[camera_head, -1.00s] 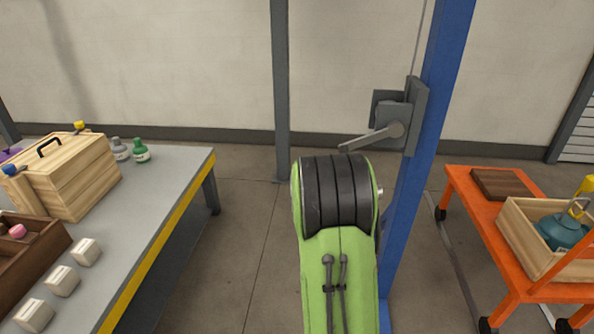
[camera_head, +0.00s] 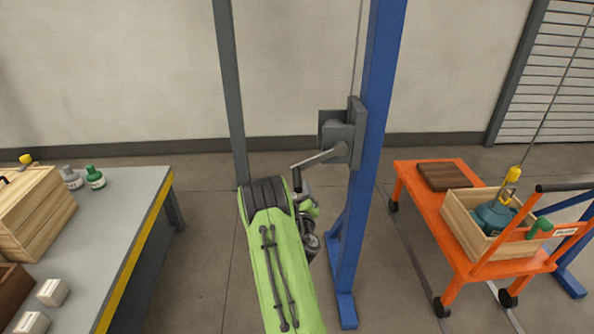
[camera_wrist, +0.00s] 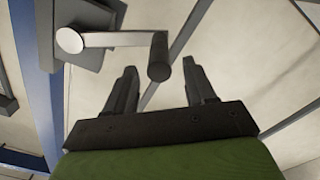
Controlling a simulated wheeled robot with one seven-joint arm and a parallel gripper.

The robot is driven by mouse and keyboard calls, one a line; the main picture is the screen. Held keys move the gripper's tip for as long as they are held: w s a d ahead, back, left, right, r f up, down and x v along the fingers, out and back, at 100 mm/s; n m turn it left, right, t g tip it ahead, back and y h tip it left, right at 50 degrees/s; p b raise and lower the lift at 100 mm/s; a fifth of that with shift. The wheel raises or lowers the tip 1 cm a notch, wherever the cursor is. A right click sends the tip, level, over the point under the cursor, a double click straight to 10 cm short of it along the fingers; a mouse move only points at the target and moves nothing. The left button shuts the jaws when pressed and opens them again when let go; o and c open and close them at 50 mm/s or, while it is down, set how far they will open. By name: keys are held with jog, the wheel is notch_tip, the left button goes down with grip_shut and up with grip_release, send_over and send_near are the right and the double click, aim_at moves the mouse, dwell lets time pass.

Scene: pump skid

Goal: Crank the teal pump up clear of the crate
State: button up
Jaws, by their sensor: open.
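The teal pump (camera_head: 492,217) sits down inside the wooden crate (camera_head: 468,232), its lower part hidden by the crate walls. A yellow hook (camera_head: 512,175) is above the pump, with a thin cable running up from it. The grey winch (camera_head: 340,130) is on the blue post, its crank arm (camera_head: 320,158) pointing left with a dark handle (camera_head: 297,179) at its end. In the wrist view, my gripper (camera_wrist: 160,78) is open and empty. The handle (camera_wrist: 158,58) shows between and just beyond its fingertips; I cannot tell whether they touch.
The crate stands on an orange cart (camera_head: 412,195) with a brown board (camera_head: 445,176) on it. The blue post (camera_head: 372,130) rises beside my arm. A grey bench (camera_head: 125,205) with boxes and bottles is at left.

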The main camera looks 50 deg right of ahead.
aim_at(297, 181)
jog(key=p+x, duration=0.4)
jog(key=shift+w+d+r, duration=0.15)
jog(key=shift+r, duration=0.1)
jog(key=shift+w+d+f, duration=0.2)
jog(key=shift+w+d, duration=0.15)
grip_shut()
